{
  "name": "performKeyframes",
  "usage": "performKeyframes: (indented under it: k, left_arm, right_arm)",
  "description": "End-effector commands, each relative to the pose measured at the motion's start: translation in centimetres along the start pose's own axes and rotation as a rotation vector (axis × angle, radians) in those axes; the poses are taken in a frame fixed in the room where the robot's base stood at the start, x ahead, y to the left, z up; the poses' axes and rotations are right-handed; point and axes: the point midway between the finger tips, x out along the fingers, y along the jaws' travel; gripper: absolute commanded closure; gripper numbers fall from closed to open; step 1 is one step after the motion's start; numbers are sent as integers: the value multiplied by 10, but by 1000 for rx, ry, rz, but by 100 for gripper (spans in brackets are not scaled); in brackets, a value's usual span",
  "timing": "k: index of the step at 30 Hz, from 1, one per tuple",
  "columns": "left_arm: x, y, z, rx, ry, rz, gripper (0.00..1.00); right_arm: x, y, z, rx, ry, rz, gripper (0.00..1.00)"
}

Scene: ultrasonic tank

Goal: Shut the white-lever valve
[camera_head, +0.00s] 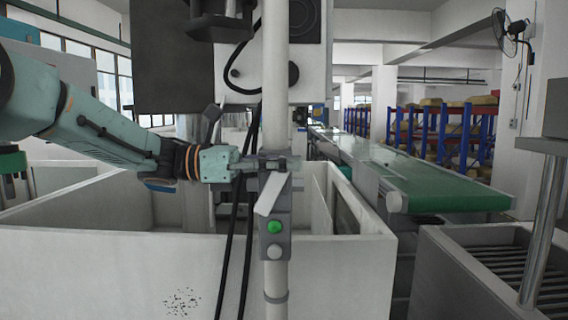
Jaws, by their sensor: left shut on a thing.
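The white lever (271,196) hangs slanted, its lower end down to the left, on the front of a grey valve body (285,218) fixed to a vertical white pipe (275,90). My left arm reaches in from the left, and my left gripper (272,163) is at the lever's upper end, shut on it. The exact contact is small and partly hidden by the fingers. A green button (274,227) and a pale round knob (274,251) sit below the lever. My right gripper is not in view.
A white open tank (110,268) stands behind and around the pipe. Black cables (236,235) hang close left of the pipe. A green conveyor (430,188) runs back at the right. A grey slatted bin (445,275) stands at the lower right.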

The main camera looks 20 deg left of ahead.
Motion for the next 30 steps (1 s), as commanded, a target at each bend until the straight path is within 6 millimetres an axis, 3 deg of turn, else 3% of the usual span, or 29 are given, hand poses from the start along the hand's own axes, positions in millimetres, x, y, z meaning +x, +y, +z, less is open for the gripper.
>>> performKeyframes:
  k: [20, 30]
  left_arm:
    - [2, 0, 1, 5, 52, 1, 100]
    - [12, 0, -3, 9, 278, 2, 100]
  right_arm:
    - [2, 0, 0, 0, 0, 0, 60]
    - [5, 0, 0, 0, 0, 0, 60]
